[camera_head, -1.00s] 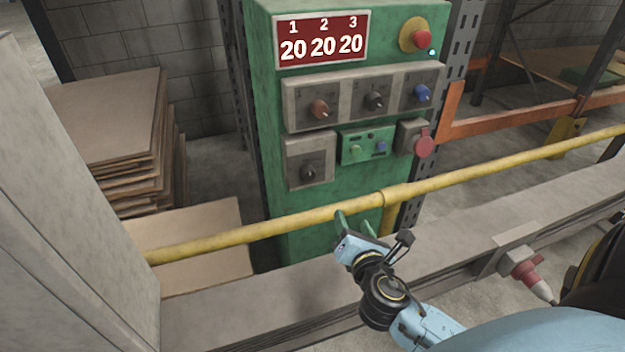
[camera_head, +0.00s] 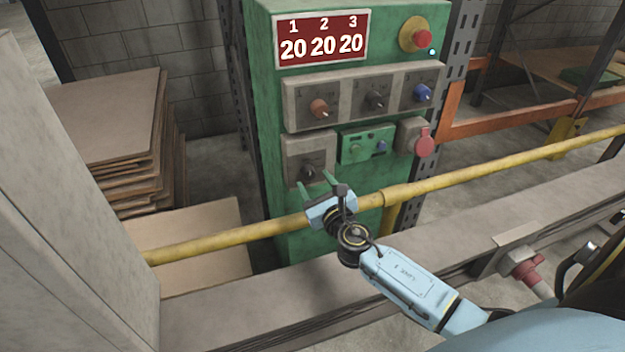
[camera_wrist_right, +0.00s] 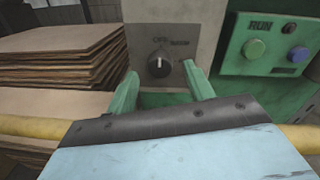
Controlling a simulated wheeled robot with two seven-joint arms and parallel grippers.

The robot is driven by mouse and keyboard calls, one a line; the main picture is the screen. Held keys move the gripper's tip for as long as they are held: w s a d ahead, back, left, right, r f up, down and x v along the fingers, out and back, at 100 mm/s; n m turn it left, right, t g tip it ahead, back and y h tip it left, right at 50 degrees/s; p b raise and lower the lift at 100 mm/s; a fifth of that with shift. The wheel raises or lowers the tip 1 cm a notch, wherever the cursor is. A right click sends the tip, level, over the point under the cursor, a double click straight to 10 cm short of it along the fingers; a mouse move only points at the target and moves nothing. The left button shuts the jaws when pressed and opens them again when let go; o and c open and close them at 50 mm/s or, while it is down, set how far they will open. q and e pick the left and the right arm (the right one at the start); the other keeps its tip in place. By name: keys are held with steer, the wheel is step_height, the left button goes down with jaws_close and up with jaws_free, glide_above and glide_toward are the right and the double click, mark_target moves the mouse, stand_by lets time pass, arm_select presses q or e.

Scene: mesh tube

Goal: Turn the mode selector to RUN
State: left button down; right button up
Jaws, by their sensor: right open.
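The mode selector (camera_head: 308,173) is a dark rotary knob on a grey plate (camera_head: 291,150) at the lower left of the green control cabinet. In the right wrist view the knob (camera_wrist_right: 158,67) has a white pointer line that stands about upright, with small lettering above it that is hard to read. My right gripper (camera_head: 315,183) is open and empty, just below and in front of the knob. In the wrist view its green fingers (camera_wrist_right: 159,84) stand left and right below the knob, apart from it. My left gripper is not in view.
A yellow rail (camera_head: 470,174) crosses in front of the cabinet, below the knob. A small green panel (camera_head: 367,145) with buttons sits right of the selector plate. Three more knobs (camera_head: 373,100) are above. Stacked boards (camera_head: 105,130) stand at the left.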

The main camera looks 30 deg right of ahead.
mark_target(308, 173)
steer(key=shift+w+d, duration=0.15)
steer(key=shift+w, duration=0.8)
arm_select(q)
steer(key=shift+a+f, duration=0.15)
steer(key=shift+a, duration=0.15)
arm_select(e)
steer(key=shift+w, duration=0.25)
steer(key=c, duration=1)
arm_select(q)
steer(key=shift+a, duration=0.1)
